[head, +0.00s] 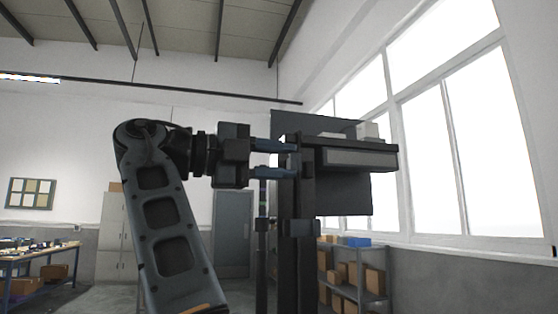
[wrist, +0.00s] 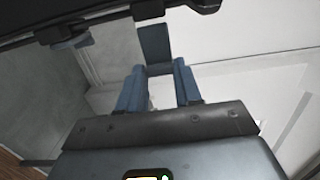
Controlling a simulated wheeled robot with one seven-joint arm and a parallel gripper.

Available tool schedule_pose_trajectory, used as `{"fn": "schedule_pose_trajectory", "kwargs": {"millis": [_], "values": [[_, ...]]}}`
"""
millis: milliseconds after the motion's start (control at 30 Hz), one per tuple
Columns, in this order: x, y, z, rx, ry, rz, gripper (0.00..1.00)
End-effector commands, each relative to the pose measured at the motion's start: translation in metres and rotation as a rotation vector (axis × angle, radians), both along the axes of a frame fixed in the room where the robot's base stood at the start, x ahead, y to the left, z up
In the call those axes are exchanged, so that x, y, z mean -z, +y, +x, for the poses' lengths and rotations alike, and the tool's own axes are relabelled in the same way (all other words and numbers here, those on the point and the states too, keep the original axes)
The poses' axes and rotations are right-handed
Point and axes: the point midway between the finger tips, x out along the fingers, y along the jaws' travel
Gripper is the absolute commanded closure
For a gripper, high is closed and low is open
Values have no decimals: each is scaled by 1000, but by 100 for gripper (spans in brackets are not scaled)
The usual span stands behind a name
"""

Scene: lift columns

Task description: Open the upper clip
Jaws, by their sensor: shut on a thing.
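My gripper (head: 288,160) reaches in from the left in the head view, level, with its two blue fingers one above the other at the upper part of a dark lift column (head: 307,200). In the wrist view my gripper (wrist: 159,72) has its fingers on either side of the near end of a dark blue flap, which looks like the upper clip (wrist: 155,42). The fingers are shut on it, with a gap between them. The flap hangs off a dark bar (wrist: 110,17). In the head view I cannot make out the clip apart from the fingertips and column.
A dark shelf-like platform (head: 385,146) with small light blocks on it juts right from the column top. A dark panel (head: 345,195) stands behind. Storage shelves with boxes (head: 375,278) are low at right; a workbench (head: 40,252) is far left. The space left of the column holds my arm.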

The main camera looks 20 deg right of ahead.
Motion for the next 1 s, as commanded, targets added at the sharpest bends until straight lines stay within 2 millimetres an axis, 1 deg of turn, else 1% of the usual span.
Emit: {"fn": "schedule_pose_trajectory", "kwargs": {"millis": [33, 200, 300, 567, 667, 900, 1000], "values": [[1, -1, 0, 1, 2, 3, 64], [1, -1, 0, 1, 1, 2, 48], [1, -1, 0, 0, 1, 1, 40], [1, 2, 0, -1, 1, 1, 40], [1, 12, -1, -2, 1, 1, 40], [2, 51, -4, -2, 1, 1, 40], [1, 64, -5, -2, 3, 0, 40]]}}
